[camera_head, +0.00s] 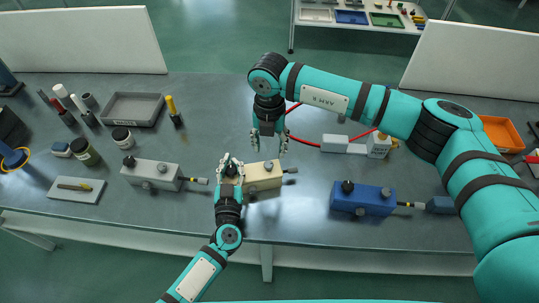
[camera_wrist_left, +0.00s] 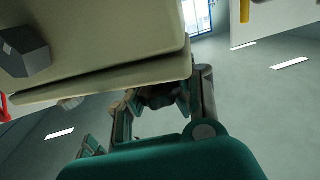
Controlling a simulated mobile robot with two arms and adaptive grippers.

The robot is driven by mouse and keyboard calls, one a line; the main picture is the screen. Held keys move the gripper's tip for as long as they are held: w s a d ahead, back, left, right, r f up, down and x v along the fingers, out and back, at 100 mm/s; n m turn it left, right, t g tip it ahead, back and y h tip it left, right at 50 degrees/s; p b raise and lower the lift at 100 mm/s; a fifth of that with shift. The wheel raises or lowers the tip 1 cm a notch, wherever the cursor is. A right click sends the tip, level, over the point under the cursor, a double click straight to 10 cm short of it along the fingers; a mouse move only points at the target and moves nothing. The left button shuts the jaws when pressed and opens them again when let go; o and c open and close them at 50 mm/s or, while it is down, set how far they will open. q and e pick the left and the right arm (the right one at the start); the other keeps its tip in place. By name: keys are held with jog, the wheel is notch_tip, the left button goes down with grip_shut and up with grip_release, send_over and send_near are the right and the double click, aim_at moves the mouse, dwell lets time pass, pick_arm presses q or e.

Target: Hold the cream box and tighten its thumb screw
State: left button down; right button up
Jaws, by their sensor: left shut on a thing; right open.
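The cream box (camera_head: 262,178) stands on the bench in the middle of the head view; it also fills the upper left of the left wrist view (camera_wrist_left: 100,50). My left gripper (camera_head: 231,166) is shut on its left end and partly hides that end. A small grey knob (camera_head: 268,167) shows on its top, and a grey faceted knob (camera_wrist_left: 25,50) shows in the left wrist view. I cannot tell which knob is the thumb screw. My right gripper (camera_head: 268,147) is open and empty, pointing down just behind and above the box, apart from it.
A grey box (camera_head: 150,174) stands to the left and a blue box (camera_head: 362,199) to the right. A white block with red cable (camera_head: 335,143) lies behind right. A grey tray (camera_head: 132,108) and several jars and tools stand at the left. The bench's front edge is close.

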jog(key=shift+r, duration=2.2)
pick_arm(q)
jog(key=c, duration=1.1)
grip_release()
jog(key=shift+s, duration=0.1)
jog(key=s, duration=1.1)
jog(key=shift+s, duration=0.35)
jog(key=s+r+p, duration=0.1)
jog(key=s+a+r+p, duration=0.1)
jog(key=s, duration=0.1)
jog(key=s+a+r+p, duration=0.1)
jog(key=p, duration=0.1)
jog(key=shift+s+a, duration=0.2)
jog(key=shift+s, duration=0.1)
pick_arm(e)
notch_tip(320, 180, up, 4)
jog(key=shift+f, duration=0.1)
